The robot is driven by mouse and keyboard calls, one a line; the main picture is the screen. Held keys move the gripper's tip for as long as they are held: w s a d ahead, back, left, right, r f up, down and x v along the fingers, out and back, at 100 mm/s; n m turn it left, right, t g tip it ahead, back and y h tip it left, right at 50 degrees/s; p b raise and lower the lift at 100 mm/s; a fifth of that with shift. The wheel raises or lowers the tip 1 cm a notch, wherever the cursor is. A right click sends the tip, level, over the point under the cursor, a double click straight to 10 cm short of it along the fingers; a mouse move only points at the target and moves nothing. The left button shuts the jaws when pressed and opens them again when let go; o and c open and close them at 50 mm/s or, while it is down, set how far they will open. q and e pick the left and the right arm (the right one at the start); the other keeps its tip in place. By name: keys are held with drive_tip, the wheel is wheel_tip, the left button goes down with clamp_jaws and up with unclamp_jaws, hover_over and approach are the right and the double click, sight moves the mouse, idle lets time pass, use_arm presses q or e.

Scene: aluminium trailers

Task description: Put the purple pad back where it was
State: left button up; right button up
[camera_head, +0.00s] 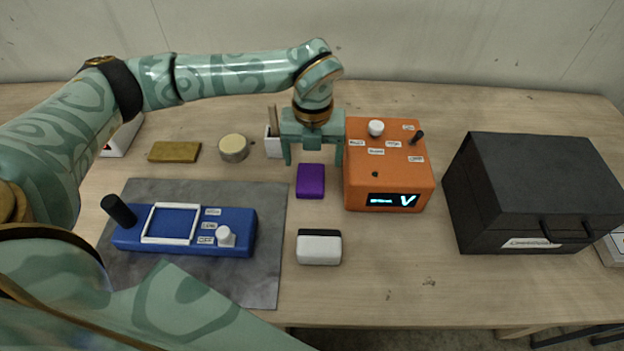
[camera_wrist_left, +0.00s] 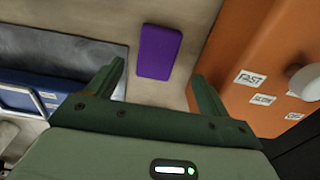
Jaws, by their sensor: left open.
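The purple pad (camera_head: 310,181) lies flat on the table, just left of the orange box and right of the grey mat. It also shows in the left wrist view (camera_wrist_left: 158,52), ahead of and between the fingers. My left gripper (camera_head: 313,162) is open and empty, with its fingers pointing down at the pad's far side. In the left wrist view the two fingers (camera_wrist_left: 158,82) are spread wide, with the pad apart from both. My right gripper is in neither view.
The orange box (camera_head: 388,190) with knobs and a display stands close right of the gripper. A white-and-black block (camera_head: 319,248) lies nearer. A blue device (camera_head: 185,245) sits on the grey mat (camera_head: 262,280). A white holder (camera_head: 273,148) stands behind left; a black case (camera_head: 530,190) is right.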

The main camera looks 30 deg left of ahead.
sight(311, 177)
use_arm(q)
drive_tip(key=f, duration=0.2)
drive_tip(key=f+b, duration=0.1)
drive_tip(key=f, duration=0.2)
drive_tip(key=shift+s+a+f, duration=0.15)
drive_tip(key=shift+s+f, duration=0.05)
drive_tip(key=shift+f, duration=0.15)
drive_tip(key=c, duration=1.1)
drive_tip(key=shift+r, duration=0.1)
